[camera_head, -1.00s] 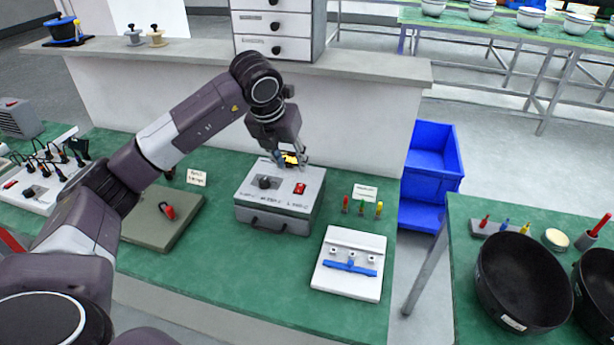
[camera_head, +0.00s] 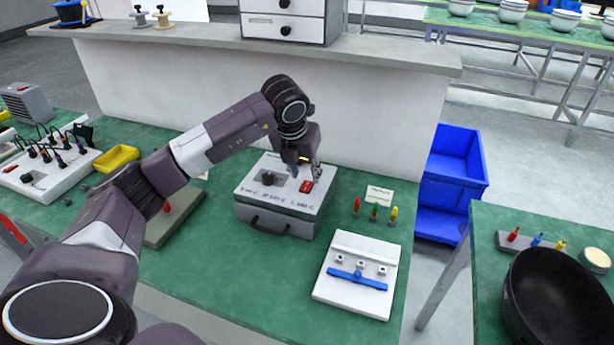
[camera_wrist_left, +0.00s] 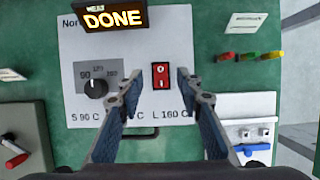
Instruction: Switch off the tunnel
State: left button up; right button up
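The tunnel is a grey box (camera_head: 282,215) on the green bench, with a black dial (camera_head: 268,178) and a red rocker switch (camera_head: 306,186) on top. In the left wrist view the switch (camera_wrist_left: 160,76) is marked O and I, and the dial (camera_wrist_left: 96,88) shows beside it. A lit display (camera_wrist_left: 110,18) reads DONE. My left gripper (camera_head: 308,170) is over the switch end of the box. In the left wrist view its two fingers (camera_wrist_left: 161,88) are apart, one on each side of the switch, with nothing between them. I cannot tell whether they touch the panel. My right gripper is not in view.
A white fixture with a blue bar (camera_head: 357,278) lies right of the box, near red, green and yellow pegs (camera_head: 375,211). A olive-grey plate (camera_head: 172,222) and yellow tray (camera_head: 115,158) are to the left. A low wall (camera_head: 350,110) stands behind.

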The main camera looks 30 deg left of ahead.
aim_at(308, 182)
pick_arm(q)
jog(key=x, duration=0.3)
jog(key=shift+w+f, duration=0.1)
jog(key=shift+w, duration=0.05)
jog(key=shift+c, duration=0.6)
grip_shut()
